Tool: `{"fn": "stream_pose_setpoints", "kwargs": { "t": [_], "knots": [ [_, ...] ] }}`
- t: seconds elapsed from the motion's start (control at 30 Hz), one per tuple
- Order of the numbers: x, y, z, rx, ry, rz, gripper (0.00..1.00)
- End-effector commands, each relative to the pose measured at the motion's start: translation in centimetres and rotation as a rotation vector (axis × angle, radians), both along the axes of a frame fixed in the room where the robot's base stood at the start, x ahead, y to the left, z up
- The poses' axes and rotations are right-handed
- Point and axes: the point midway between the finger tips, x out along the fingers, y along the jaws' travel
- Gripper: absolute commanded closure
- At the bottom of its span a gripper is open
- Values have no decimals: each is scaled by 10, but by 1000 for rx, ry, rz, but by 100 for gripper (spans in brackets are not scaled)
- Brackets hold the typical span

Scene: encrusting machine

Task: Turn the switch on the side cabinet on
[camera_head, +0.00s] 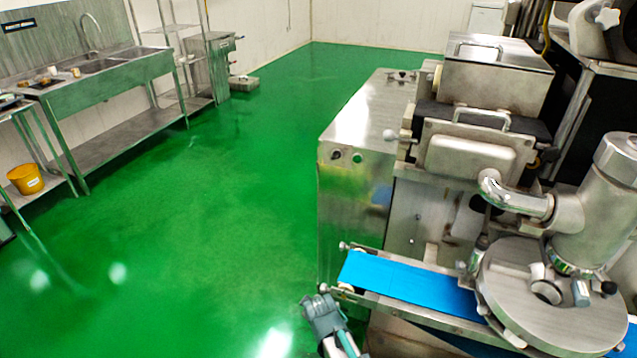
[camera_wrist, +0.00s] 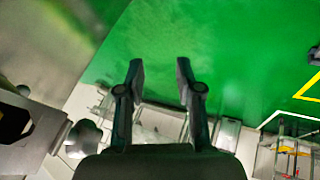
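The side cabinet (camera_head: 342,207) is a steel box at the left of the encrusting machine in the head view. Its front panel carries a small dark round switch (camera_head: 336,155) at upper left and a greenish round button (camera_head: 357,157) to its right. The switch's setting is too small to tell. My gripper (camera_head: 322,308) is low in the head view, below the cabinet panel and left of the blue belt, apart from the switch. In the wrist view my gripper (camera_wrist: 160,75) has its two fingers spread, with nothing between them. The switch is not recognisable there.
The blue conveyor belt (camera_head: 410,284) and its steel frame jut out just right of my gripper. The round steel hopper unit (camera_head: 545,320) stands farther right. Green floor (camera_head: 210,220) is clear to the left, up to the sink bench (camera_head: 110,75).

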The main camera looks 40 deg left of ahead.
Motion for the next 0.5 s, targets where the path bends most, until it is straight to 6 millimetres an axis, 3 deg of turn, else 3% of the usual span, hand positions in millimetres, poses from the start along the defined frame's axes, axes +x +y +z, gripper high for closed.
{"fn": "stream_pose_setpoints", "kwargs": {
  "t": [0.03, 0.27, 0.37, 0.5],
  "knots": [
    [-9, 15, 10, 14, -15, 30, 65],
    [19, 43, 54, -45, -253, 136, 65],
    [41, 48, 76, -96, -375, 169, 65],
    [77, 59, 124, -193, -603, 224, 65]
  ]
}}
